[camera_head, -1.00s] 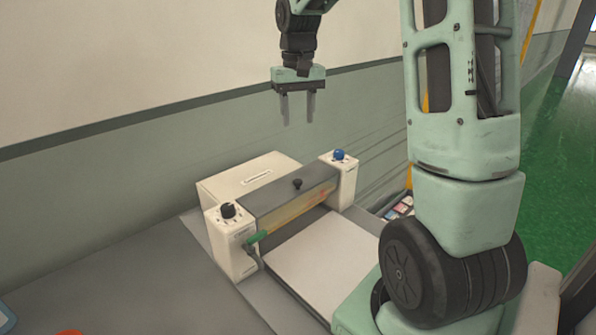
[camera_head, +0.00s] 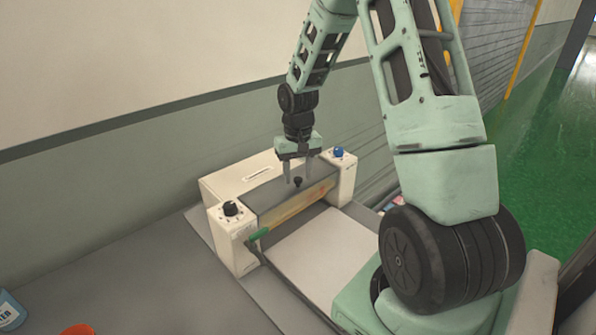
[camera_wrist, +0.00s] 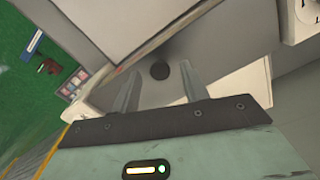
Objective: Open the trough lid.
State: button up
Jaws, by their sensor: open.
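The trough lid (camera_head: 268,194) is a dark grey panel on top of a cream machine, and it lies shut over the yellowish trough front. A small black knob (camera_head: 298,183) stands on the lid. My gripper (camera_head: 298,177) points down over the lid with its fingers apart, one to either side of the knob in the head view. In the wrist view the round knob (camera_wrist: 160,71) appears between the tips of my open gripper (camera_wrist: 158,68). I cannot tell whether the fingers touch the lid or the knob.
The machine has a black dial (camera_head: 231,209) at its left end, a blue knob (camera_head: 338,152) at its right end and a green-handled lever (camera_head: 259,235) in front. A pale flat plate (camera_head: 312,245) extends forward. The wall is close behind. The grey tabletop at left is mostly clear.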

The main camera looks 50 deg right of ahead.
jog(key=shift+f, duration=0.3)
grip_shut()
